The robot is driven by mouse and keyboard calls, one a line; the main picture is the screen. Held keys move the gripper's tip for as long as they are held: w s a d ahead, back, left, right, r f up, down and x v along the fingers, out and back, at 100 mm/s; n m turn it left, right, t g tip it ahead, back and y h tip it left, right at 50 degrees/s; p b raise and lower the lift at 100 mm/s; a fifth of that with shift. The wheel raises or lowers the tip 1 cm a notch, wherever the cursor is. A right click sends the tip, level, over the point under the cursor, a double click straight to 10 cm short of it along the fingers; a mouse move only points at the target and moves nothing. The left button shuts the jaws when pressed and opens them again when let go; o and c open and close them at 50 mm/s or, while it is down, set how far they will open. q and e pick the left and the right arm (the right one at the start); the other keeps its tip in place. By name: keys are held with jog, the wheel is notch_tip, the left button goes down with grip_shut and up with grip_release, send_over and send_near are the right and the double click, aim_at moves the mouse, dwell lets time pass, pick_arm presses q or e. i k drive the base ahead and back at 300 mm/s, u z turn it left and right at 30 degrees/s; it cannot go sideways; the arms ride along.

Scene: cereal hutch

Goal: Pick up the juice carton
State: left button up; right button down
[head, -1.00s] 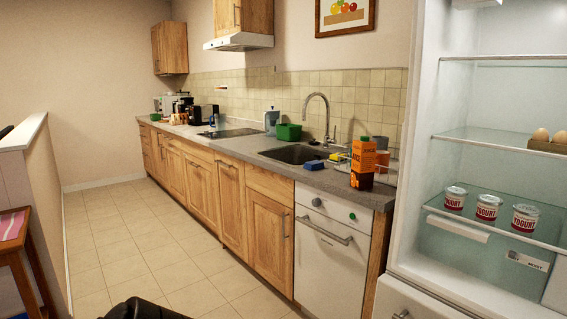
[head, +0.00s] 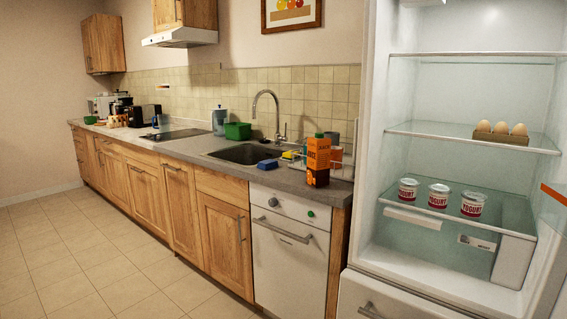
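The juice carton (head: 318,158) is orange with dark lettering, a green cap and a dark lower part. It stands upright on the grey countertop (head: 187,146), near the counter's right end, above the white dishwasher. Nothing is holding it. Neither of my grippers shows in the head view.
The open fridge (head: 377,150) stands to the right of the counter, with yogurt cups (head: 438,195) and a box of eggs (head: 500,133) on its shelves. A blue sponge (head: 267,165), a dish rack (head: 342,170) and the sink (head: 245,154) are near the carton. The tiled floor (head: 60,250) is clear.

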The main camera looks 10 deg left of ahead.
aim_at(318, 152)
jog(key=u, duration=0.55)
jog(key=i, duration=1.95)
jog(key=z, duration=0.5)
